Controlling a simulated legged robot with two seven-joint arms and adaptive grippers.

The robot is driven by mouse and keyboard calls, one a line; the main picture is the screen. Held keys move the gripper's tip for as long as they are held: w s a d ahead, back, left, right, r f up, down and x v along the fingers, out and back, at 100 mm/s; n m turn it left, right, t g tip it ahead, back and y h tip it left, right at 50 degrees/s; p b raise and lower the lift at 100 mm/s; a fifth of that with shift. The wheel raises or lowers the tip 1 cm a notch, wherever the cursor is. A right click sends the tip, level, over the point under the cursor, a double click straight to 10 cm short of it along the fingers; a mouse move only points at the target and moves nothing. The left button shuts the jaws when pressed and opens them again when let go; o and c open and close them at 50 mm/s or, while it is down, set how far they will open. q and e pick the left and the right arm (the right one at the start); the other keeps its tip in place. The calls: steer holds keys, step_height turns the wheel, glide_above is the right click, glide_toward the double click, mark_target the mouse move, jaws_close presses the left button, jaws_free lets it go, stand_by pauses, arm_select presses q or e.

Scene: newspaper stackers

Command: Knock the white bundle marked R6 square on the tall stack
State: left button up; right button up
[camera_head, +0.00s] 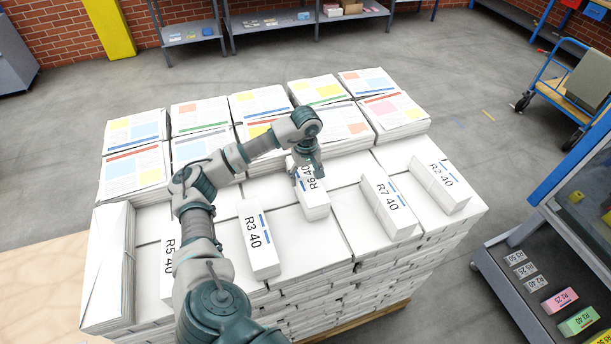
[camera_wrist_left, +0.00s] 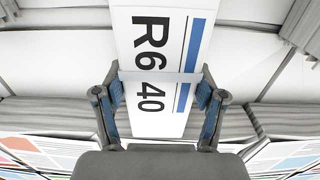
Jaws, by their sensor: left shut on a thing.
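The white bundle marked R6 40 (camera_head: 315,204) lies on top of the tall stack (camera_head: 318,262), between the R3 and R7 bundles. It has a blue stripe beside its black lettering. My left gripper (camera_head: 307,174) is over its far end, shut on it. In the left wrist view the R6 bundle (camera_wrist_left: 160,60) runs between my two fingers, with a finger against each long side. My gripper and wrist hide part of its far end in the head view. My right gripper is in neither view.
Bundles R3 (camera_head: 259,239), R7 (camera_head: 389,206) and R2 (camera_head: 440,183) lie on the same stack; my left arm partly covers R5 (camera_head: 168,258). Printed newspaper piles (camera_head: 135,172) stand along the back. A shelf of small bundles (camera_head: 540,290) is at right, near a blue cart (camera_head: 570,85).

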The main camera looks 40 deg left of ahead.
arm_select(q)
steer(key=shift+d+r, duration=0.25)
steer(key=shift+d, duration=0.2)
steer(key=shift+d+r, duration=0.15)
steer(key=shift+d, duration=0.5)
steer(key=shift+a, duration=0.65)
steer(key=shift+a+f, duration=0.25)
steer(key=shift+a, duration=0.1)
steer(key=shift+w, duration=0.1)
steer(key=shift+d+r, duration=0.15)
steer(key=shift+d, duration=0.15)
steer(key=shift+d+r, duration=0.1)
steer(key=shift+d, duration=0.25)
steer(key=shift+a, duration=0.6)
steer(key=shift+d, duration=0.35)
steer(key=shift+w, duration=0.1)
steer(key=shift+a+p, duration=0.25)
steer(key=shift+p, duration=0.05)
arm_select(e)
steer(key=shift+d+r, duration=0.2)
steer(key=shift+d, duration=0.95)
